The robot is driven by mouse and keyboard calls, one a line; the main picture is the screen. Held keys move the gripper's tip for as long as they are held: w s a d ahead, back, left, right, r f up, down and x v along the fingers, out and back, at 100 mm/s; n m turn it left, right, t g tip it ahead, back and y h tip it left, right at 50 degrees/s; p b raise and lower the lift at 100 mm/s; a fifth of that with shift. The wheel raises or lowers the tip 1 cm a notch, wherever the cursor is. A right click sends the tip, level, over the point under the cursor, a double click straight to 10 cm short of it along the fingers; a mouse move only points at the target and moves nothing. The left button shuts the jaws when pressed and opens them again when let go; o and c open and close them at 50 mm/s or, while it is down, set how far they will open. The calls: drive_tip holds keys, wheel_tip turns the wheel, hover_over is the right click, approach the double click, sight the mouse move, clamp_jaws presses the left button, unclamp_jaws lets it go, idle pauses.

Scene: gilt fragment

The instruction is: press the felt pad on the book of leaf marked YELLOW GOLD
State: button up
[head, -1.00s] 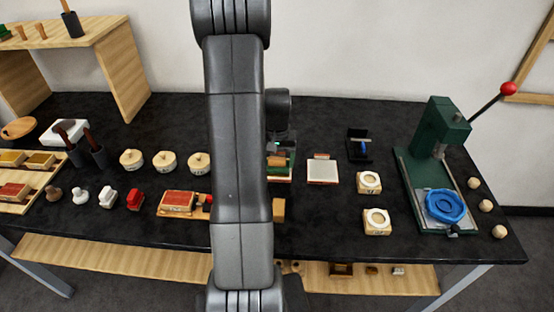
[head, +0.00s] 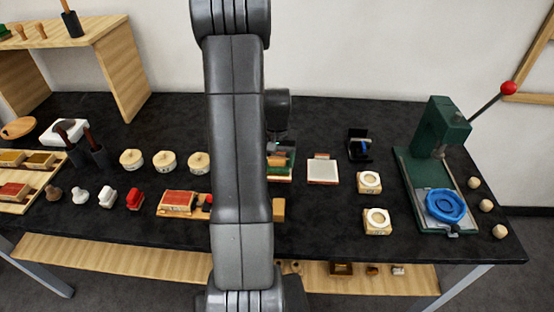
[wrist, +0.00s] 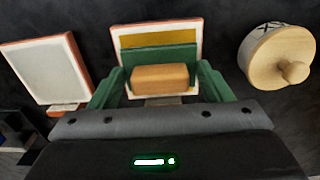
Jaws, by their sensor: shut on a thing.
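My gripper (wrist: 160,82) is shut on the felt pad, a wooden block (wrist: 160,79) with green felt (wrist: 160,53) showing at its far edge. In the wrist view the pad is over a book of leaf (wrist: 145,40) with a red-brown edge and a gold-yellow leaf. Whether the felt touches the leaf I cannot tell. No marking on the book is readable. In the head view the gripper is mostly hidden behind my arm; the green felt (head: 281,160) shows just right of the arm, over the book.
A second book (head: 322,171) with a pale leaf lies to the right; it also shows in the wrist view (wrist: 45,70). A round wooden lidded pot (wrist: 278,58) stands at the wrist view's right. A green press (head: 437,170) with a blue disc stands on the bench's right.

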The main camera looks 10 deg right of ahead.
drive_tip(key=shift+r+p, duration=2.3)
drive_tip(key=shift+r, duration=1.2)
